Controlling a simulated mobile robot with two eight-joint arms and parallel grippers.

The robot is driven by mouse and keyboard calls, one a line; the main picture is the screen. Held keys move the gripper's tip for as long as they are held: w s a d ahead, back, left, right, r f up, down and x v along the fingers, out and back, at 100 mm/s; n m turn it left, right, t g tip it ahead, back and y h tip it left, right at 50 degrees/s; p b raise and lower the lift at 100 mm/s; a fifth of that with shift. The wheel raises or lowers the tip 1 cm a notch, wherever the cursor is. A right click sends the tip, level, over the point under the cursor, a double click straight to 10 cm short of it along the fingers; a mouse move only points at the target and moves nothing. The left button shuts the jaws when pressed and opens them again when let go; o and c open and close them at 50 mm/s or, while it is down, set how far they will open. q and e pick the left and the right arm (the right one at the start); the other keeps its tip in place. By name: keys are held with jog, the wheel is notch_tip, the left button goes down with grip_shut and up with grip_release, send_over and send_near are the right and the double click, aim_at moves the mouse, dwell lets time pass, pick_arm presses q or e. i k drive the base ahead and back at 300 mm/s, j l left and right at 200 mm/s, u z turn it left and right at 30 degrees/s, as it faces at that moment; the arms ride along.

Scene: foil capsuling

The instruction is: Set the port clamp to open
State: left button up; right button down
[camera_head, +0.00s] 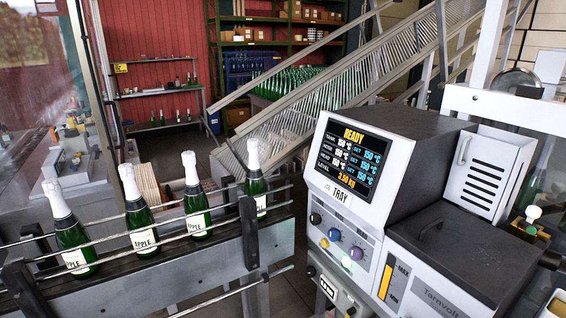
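A grey-and-white heated unit (400,190) stands right of centre. Below the screen are several coloured knobs (334,234) and a lit green-white button (347,262). A smaller panel (335,290) with a small display sits lower down, cut by the bottom edge. I cannot make out which part is the port clamp, or whether it is open. Neither of my grippers is in view.
Several foil-necked green bottles (141,222) labelled APPLE stand between rails on a conveyor (170,275) at the left. A dark handled lid (455,250) covers the unit's front right. A slanted railing (330,90) and shelves (270,30) are behind. Dark floor shows between conveyor and unit.

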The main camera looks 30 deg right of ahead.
aim_at(531, 229)
jog(key=z, duration=2.55)
